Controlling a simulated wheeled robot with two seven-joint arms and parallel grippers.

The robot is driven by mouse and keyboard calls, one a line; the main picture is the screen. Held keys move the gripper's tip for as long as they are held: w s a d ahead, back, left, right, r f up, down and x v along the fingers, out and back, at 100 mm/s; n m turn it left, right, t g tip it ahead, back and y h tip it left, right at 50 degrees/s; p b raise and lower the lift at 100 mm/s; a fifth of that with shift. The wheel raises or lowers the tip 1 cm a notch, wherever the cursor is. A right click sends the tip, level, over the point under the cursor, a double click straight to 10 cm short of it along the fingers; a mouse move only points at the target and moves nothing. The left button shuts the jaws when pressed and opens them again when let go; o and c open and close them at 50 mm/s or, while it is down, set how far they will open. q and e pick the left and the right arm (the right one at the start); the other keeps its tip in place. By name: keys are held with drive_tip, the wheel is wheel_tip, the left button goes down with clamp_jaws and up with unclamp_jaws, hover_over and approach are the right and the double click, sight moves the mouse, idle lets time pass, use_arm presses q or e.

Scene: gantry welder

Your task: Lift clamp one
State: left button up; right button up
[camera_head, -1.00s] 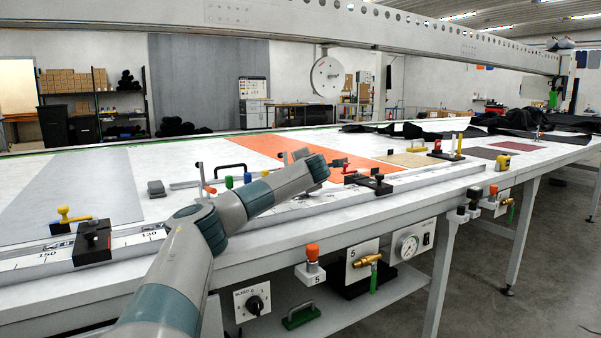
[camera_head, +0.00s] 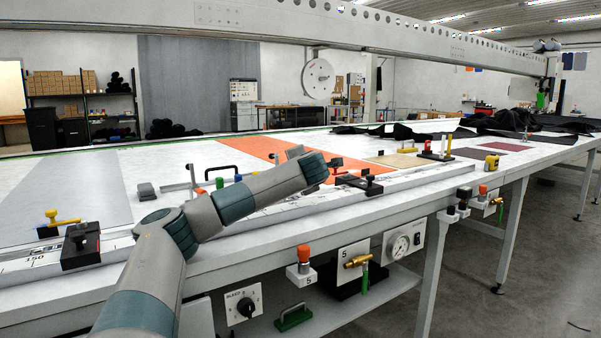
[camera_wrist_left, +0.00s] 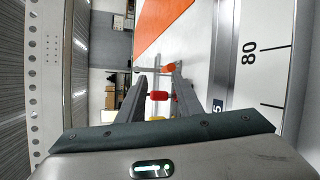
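My left gripper (camera_head: 318,156) is over the table near the orange sheet, at the end of my grey arm; much of it is hidden behind the wrist. In the left wrist view its two fingers (camera_wrist_left: 157,84) are apart, with a red handle (camera_wrist_left: 159,96) visible in the gap; I cannot tell its depth. No label shows which clamp is clamp one. A black clamp block (camera_head: 364,184) with a red handle (camera_head: 337,171) is right of the gripper. Another black block (camera_head: 81,246) with a yellow-handled part (camera_head: 56,219) is at the left end of the ruler. My right gripper is not in view.
The ruler rail (camera_wrist_left: 225,55) runs along the table's front. A T-shaped upright (camera_head: 192,178), small coloured knobs and a black handle (camera_head: 222,169) stand behind my forearm. The orange sheet (camera_head: 262,148) lies flat. A gauge (camera_head: 400,245) and switch panels hang under the front edge.

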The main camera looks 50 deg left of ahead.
use_arm(q)
drive_tip(key=v, duration=0.8)
drive_tip(key=shift+d, duration=0.25)
drive_tip(key=shift+d+f, duration=0.1)
drive_tip(key=shift+d, duration=0.05)
